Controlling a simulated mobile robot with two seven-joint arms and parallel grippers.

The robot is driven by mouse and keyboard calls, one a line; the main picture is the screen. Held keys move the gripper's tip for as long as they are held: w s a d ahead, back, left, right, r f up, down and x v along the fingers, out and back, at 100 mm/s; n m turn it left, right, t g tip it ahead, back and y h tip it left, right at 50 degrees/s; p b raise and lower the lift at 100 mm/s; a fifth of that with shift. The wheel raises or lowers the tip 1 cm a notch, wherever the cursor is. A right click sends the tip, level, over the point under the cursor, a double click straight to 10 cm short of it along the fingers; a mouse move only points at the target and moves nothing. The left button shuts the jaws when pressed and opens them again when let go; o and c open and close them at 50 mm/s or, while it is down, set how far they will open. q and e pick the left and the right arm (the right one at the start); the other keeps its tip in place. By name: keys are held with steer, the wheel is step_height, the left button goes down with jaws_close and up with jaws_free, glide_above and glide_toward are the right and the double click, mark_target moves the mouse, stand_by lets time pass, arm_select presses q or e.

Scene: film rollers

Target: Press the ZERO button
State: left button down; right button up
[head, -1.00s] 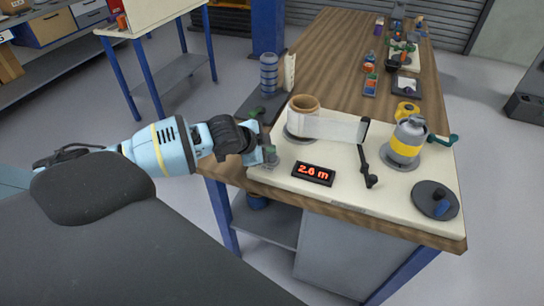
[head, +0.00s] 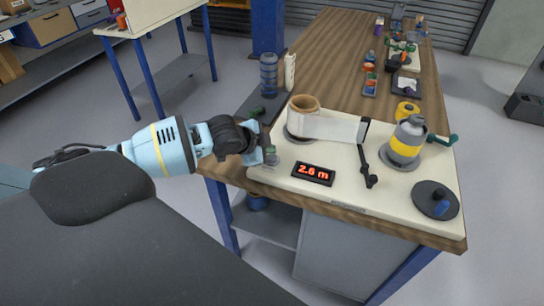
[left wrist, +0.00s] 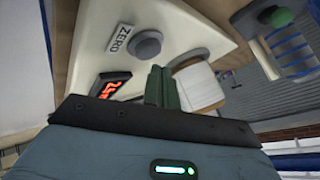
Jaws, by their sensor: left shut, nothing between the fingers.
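The grey round ZERO button (left wrist: 147,43) shows in the left wrist view beside a small ZERO label (left wrist: 119,38), on the cream board (left wrist: 175,30). In the head view my left gripper (head: 271,156) is over the board's left edge and hides the button. Its dark green fingers (left wrist: 160,88) are shut and empty. In the left wrist view the fingertips appear close to the button; I cannot tell whether they touch it. A black display (head: 313,173) with red digits, reading about 2.6 m, lies to the right of the gripper. My right gripper is not in view.
A grey and yellow roller (head: 406,145) and a dark disc with a blue knob (head: 436,200) stand to the right.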

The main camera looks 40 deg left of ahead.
arm_select(q)
steer(key=shift+f, duration=0.15)
steer(key=shift+f, duration=0.3)
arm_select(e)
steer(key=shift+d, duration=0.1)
